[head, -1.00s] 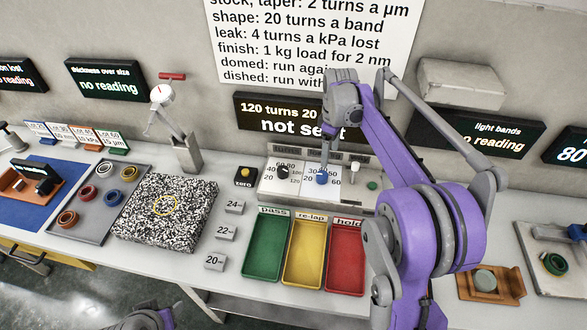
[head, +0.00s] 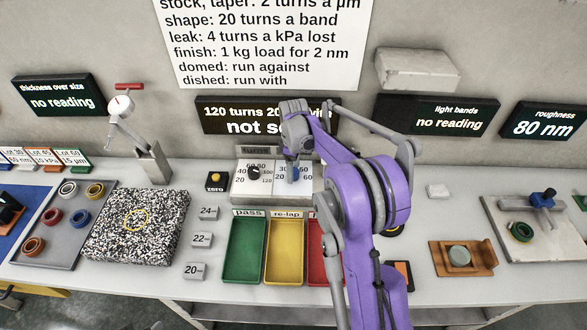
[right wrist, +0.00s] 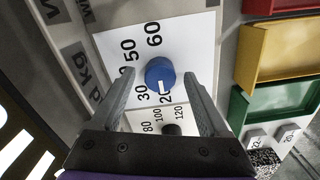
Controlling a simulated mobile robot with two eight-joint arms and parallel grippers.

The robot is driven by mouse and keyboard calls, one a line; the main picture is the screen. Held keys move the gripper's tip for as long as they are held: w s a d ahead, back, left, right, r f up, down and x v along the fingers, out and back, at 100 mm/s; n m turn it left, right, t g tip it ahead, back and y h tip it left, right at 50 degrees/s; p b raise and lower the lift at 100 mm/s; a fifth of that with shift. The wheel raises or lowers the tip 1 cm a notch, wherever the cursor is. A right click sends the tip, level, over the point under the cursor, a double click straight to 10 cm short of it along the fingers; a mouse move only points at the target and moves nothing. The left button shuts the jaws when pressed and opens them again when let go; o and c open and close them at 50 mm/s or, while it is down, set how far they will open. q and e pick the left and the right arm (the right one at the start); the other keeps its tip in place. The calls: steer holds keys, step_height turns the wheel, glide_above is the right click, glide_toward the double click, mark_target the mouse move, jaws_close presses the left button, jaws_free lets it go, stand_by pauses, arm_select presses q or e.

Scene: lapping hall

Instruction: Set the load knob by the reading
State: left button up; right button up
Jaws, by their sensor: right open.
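The blue load knob (right wrist: 160,73) sits on a white dial plate (right wrist: 190,40) in the right wrist view. Its white mark points toward the 20, with 30, 50 and 60 around it. My right gripper (right wrist: 158,76) is open, one finger on each side of the knob in the picture; I cannot tell whether they touch it. In the head view the knob (head: 294,175) is partly hidden by my right gripper (head: 291,164). A black turns knob (head: 254,172) is beside it. The roughness display (head: 543,121) reads 80 nm. My left gripper is not in view.
A wall display (head: 230,116) reads "not set", partly covered by my right arm. A rule sheet (head: 265,40) hangs above. Green (head: 243,255), yellow (head: 285,255) and red trays stand in front of the dial panel, and a speckled block (head: 135,225) lies left.

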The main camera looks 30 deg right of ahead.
jaws_close()
stand_by(0.4)
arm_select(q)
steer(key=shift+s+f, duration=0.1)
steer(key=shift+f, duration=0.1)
arm_select(e)
steer(key=shift+m, duration=0.3)
steer(key=m+b, duration=0.1)
steer(key=m, duration=0.1)
steer(key=shift+f+m, duration=0.1)
steer(key=shift+m, duration=0.3)
steer(key=m+b, duration=0.1)
steer(key=m, duration=0.3)
steer(key=shift+m, duration=0.3)
steer(key=m, duration=0.4)
steer(key=shift+m+b, duration=0.3)
steer(key=shift+b, duration=0.05)
arm_select(q)
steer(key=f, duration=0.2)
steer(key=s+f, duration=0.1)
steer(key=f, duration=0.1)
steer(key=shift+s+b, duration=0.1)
steer(key=shift+b, duration=0.2)
arm_select(e)
steer(key=m, duration=0.4)
steer(key=shift+m, duration=0.7)
